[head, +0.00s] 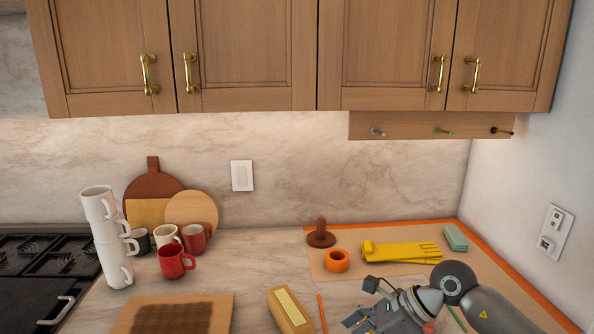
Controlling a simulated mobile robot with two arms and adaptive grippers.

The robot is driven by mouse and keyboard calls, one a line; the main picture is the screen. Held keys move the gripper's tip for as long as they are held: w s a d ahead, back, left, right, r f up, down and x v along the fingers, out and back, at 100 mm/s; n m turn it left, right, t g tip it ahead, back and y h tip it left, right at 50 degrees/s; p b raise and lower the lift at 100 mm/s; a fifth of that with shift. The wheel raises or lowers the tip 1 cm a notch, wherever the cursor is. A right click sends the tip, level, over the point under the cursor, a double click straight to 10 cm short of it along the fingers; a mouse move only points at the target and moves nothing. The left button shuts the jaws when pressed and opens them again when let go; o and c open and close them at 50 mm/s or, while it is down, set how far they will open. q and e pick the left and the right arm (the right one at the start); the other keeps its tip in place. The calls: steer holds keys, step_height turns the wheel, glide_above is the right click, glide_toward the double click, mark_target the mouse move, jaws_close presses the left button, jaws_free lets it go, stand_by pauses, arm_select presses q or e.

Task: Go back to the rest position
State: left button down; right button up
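My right gripper (356,320) is at the bottom edge, right of the middle, with its arm coming in from the right. It is over the front of the counter, and its fingers point left and down. The frame edge cuts off part of it, and I cannot tell whether the fingers are open or shut. I see nothing clearly held in it. My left gripper is not in view.
Yellow gloves (400,252), an orange ring (337,261) and a teal sponge (455,237) lie behind the gripper. A yellow-topped block (290,311) is to its left. Stacked white mugs (108,240) stand near the stove (45,275). Cabinets (240,55) hang above.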

steer(key=s+a+r+m+t+y, duration=0.2)
steer(key=a+r+m+t+y, duration=0.5)
steer(key=a+r+m+y, duration=0.5)
steer(key=w+d+r+m+t+h, duration=0.2)
steer(key=w+d+m+t+h, duration=0.2)
steer(key=d+m+t+h, duration=0.5)
steer(key=s+d+f+m+h, duration=0.2)
steer(key=d+f+m+h, duration=1.05)
steer(key=m, duration=0.75)
steer(key=s+f+m+g+y, duration=0.1)
steer(key=s+f+m+g, duration=0.3)
steer(key=s+f+g, duration=0.5)
steer(key=s+f+m+g, duration=0.4)
steer(key=s+f, duration=0.8)
steer(key=s, duration=0.4)
step_height(320, 180, down, 24)
steer(key=g, duration=0.2)
steer(key=s+d+f, duration=0.3)
steer(key=s+f, duration=1.4)
steer(key=shift+d+n+g, duration=0.15)
steer(key=shift+n+g, duration=0.25)
